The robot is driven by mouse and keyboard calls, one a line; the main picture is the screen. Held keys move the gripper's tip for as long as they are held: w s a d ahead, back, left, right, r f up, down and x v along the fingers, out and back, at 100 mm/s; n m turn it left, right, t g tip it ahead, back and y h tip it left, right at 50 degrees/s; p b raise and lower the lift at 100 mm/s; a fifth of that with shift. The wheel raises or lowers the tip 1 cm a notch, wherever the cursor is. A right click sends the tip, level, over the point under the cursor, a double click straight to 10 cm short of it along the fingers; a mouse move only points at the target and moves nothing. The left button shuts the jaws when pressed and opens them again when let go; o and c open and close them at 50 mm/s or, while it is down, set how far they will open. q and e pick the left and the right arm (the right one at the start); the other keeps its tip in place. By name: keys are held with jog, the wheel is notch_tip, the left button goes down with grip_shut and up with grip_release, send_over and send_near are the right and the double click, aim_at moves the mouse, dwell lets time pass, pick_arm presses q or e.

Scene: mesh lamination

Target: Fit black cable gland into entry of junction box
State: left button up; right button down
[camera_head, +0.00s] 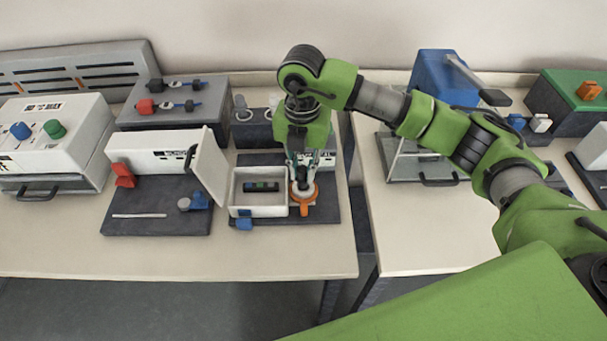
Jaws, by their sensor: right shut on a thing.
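The junction box (236,206) is a white open-topped box on a dark base plate. A dark block with green and blue parts lies inside it. My right gripper (303,169) points down just right of the box. It is shut on a small dark piece, which looks like the black cable gland (302,179); the fingers partly hide it. An orange ring-like part (305,195) sits directly below, beside the box's right wall. I cannot tell whether the gland touches the box entry, which is hidden. My left gripper is not in view.
An upright white lid (209,168) stands left of the box. A small blue part (243,224) sits at the box's front. Left is a white unit with a red switch (124,175). A gap separates this table from the right one. The table front (180,258) is clear.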

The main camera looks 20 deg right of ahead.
aim_at(303, 179)
jog(key=f, duration=0.1)
jog(key=f+p, duration=0.1)
jog(key=f, duration=0.1)
jog(key=shift+w+d+p, duration=0.2)
jog(key=shift+p, duration=0.1)
jog(key=shift+f, duration=0.35)
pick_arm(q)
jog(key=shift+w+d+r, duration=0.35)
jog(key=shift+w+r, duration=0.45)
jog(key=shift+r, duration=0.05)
pick_arm(e)
jog(key=shift+w+f, duration=0.15)
jog(key=shift+f, duration=0.05)
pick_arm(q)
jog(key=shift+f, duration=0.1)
pick_arm(e)
jog(key=shift+f, duration=0.1)
